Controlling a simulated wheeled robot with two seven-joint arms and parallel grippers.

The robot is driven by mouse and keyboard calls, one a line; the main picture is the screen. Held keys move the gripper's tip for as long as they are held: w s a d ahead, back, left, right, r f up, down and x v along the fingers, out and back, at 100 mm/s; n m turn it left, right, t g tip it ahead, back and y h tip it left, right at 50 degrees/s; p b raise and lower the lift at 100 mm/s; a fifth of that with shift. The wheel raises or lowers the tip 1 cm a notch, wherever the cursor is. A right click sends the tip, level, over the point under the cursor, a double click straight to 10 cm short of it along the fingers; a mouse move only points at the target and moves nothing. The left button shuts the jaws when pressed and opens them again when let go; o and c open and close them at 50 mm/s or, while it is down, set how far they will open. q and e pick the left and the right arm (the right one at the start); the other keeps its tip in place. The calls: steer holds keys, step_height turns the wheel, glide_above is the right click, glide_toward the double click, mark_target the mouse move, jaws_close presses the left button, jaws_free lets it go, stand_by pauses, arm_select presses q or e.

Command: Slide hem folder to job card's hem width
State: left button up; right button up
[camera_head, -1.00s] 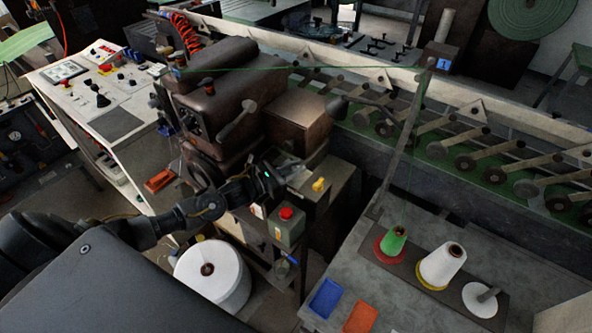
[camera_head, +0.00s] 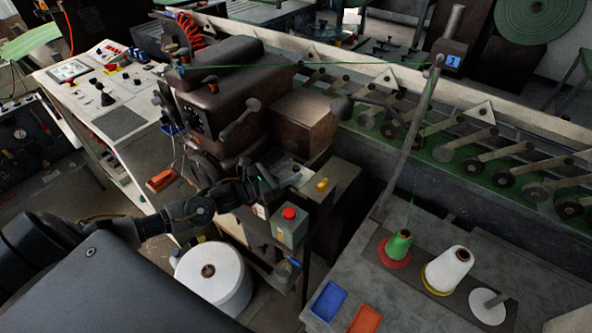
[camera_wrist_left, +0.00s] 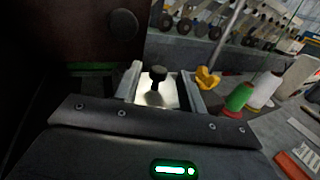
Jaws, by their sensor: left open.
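My left gripper (camera_head: 276,175) reaches in from the left over the metal bench beside the brown sewing head. In the left wrist view its two grey fingers (camera_wrist_left: 162,88) are apart. A black knob (camera_wrist_left: 157,73) on a short stem stands over a bright metal plate (camera_wrist_left: 150,96), and it shows between the fingers. I cannot tell whether they touch it. The plate looks like part of the hem folder, partly hidden by my gripper. A yellow clamp knob (camera_head: 322,185) is just right of the gripper; it also shows in the left wrist view (camera_wrist_left: 207,78). No job card can be made out.
The brown sewing head (camera_head: 215,95) rises behind the gripper. A green box with a red button (camera_head: 289,213) stands close in front. A green thread cone (camera_head: 398,245) and a white cone (camera_head: 448,268) stand at right. A white roll (camera_head: 210,277) is below the arm.

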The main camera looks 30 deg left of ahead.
arm_select(q)
steer(key=b+v, duration=0.2)
steer(key=v, duration=0.4)
steer(key=shift+s+a+f, duration=0.2)
steer(key=shift+s, duration=0.05)
steer(key=shift+s+a+r, duration=0.2)
steer(key=shift+s+a, duration=0.1)
steer(key=shift+s, duration=0.2)
steer(key=shift+w+f+b, duration=0.1)
steer(key=shift+w+b, duration=0.05)
steer(key=shift+b, duration=0.25)
step_height(320, 180, up, 9)
steer(key=w+d+b, duration=0.1)
steer(key=w+b, duration=0.2)
steer(key=f, duration=0.3)
steer(key=f+p, duration=0.1)
steer(key=f, duration=0.2)
steer(key=f+p, duration=0.1)
steer(key=f, duration=0.1)
steer(key=shift+s+d+f, duration=0.2)
steer(key=shift+d+f, duration=0.1)
steer(key=shift+f, duration=0.1)
steer(key=p+x, duration=0.3)
steer(key=x, duration=0.4)
steer(key=shift+w+d, duration=0.15)
